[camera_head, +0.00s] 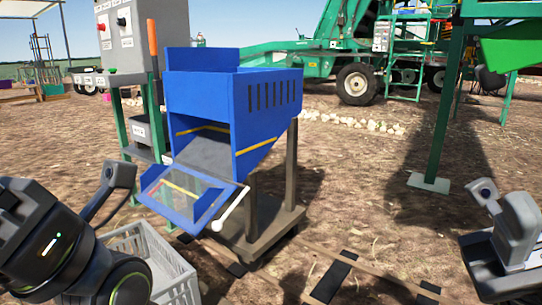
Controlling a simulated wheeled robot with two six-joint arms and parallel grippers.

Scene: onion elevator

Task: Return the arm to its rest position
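My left arm, with dark rounded joints and a small green light, fills the lower left corner in the head view. A grey link of it rises beside the joints. My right arm shows at the lower right edge as light grey and dark parts. I can make out no fingertips on either side, so both grippers appear out of view. Both arms stand apart from the blue hopper (235,100), which is on a brown stand in the middle. Its flap (187,196), with a clear window and a white handle (231,209), is tilted outward at the front.
A grey crate (172,262) stands on the ground below the flap, close to my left arm. A grey control box (128,36) and an orange lever (152,38) are behind the hopper. A green post (445,105) stands at right. Open dirt lies between hopper and post.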

